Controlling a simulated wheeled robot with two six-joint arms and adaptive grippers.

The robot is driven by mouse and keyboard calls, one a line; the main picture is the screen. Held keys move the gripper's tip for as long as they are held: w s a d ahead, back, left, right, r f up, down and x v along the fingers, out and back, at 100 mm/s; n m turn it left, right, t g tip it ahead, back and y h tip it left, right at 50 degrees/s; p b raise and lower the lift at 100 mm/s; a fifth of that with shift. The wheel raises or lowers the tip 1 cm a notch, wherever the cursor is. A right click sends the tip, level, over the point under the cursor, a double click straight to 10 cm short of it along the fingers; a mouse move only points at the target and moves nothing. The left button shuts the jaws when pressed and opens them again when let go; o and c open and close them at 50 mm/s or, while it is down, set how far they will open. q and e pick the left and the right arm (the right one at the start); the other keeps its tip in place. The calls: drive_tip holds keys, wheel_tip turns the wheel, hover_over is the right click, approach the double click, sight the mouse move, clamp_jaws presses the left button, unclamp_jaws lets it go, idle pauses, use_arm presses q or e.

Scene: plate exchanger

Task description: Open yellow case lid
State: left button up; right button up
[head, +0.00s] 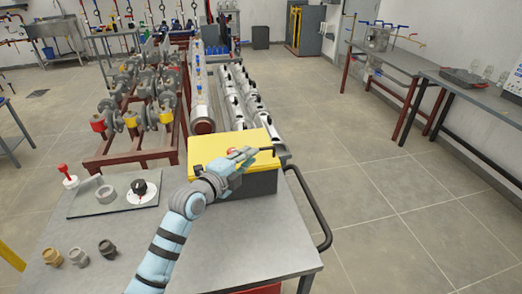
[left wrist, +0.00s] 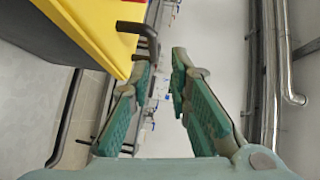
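The yellow case has a yellow lid (head: 222,144) over a dark grey body (head: 262,184) and stands on the grey worktable, its lid appearing closed. My left gripper (head: 248,157) is over the lid's right part in the head view, with a dark bar-like handle (head: 267,149) just past its fingertips. In the left wrist view, the gripper (left wrist: 164,68) is open with nothing between its fingers. The yellow lid (left wrist: 95,28) and dark handle (left wrist: 143,34) show there at the upper left, by the left fingertip. Contact cannot be told. My right gripper is in neither view.
The grey worktable (head: 230,240) holds a dark mat (head: 95,206) with small parts, and several fittings (head: 79,257) at its front left. A dark rail (head: 312,205) runs along its right edge. Racks of valves (head: 140,100) stand behind.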

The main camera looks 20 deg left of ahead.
sight(261, 148)
use_arm(q)
drive_tip(key=x, duration=0.4)
drive_tip(key=shift+w+f, duration=0.2)
drive_tip(key=w, duration=0.1)
drive_tip(key=w+f, duration=0.1)
drive_tip(key=w, duration=0.1)
drive_tip(key=shift+w+d+f+b, duration=0.25)
drive_tip(key=shift+w+b, duration=0.05)
drive_tip(key=shift+w, duration=0.25)
drive_tip(key=shift+s+r, duration=0.25)
drive_tip(key=shift+s, duration=0.2)
drive_tip(key=shift+s+r, duration=0.1)
drive_tip(key=shift+s, duration=0.05)
drive_tip(key=shift+c, duration=0.4)
clamp_jaws()
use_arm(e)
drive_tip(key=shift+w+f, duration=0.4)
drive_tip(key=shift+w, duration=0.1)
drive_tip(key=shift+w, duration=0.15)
